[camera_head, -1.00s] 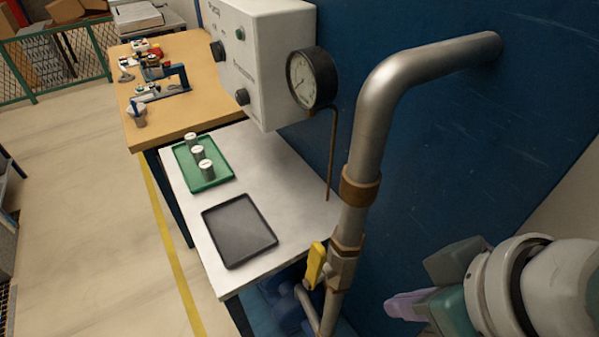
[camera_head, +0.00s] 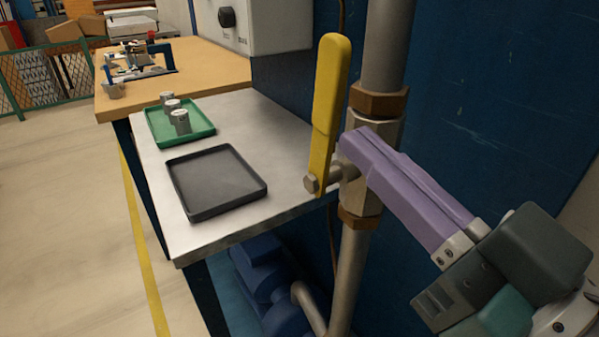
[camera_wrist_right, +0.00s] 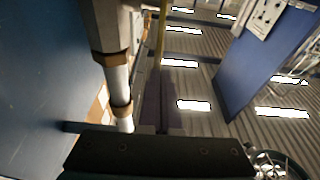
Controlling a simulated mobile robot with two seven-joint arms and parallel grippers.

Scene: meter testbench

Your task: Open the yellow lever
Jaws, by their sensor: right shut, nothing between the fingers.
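The yellow lever (camera_head: 328,110) stands nearly upright on the left of the pipe's metal valve body (camera_head: 368,160), its lower end at a bolt. In the right wrist view the lever (camera_wrist_right: 162,45) shows edge-on as a thin yellow strip beyond the fingertips. My right gripper (camera_head: 352,146) has purple fingers pressed together with nothing between them. Its tips overlap the valve just right of the lever's lower half; I cannot tell whether they touch. The shut fingers (camera_wrist_right: 161,105) also show in the right wrist view. My left gripper is in neither view.
The vertical pipe (camera_head: 388,45) runs before a blue wall (camera_head: 480,100). Left of the lever, a light table holds a black tray (camera_head: 215,207) and a green tray (camera_head: 200,137) with metal cylinders. A blue pump-like body (camera_head: 265,285) sits below. Open floor lies left.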

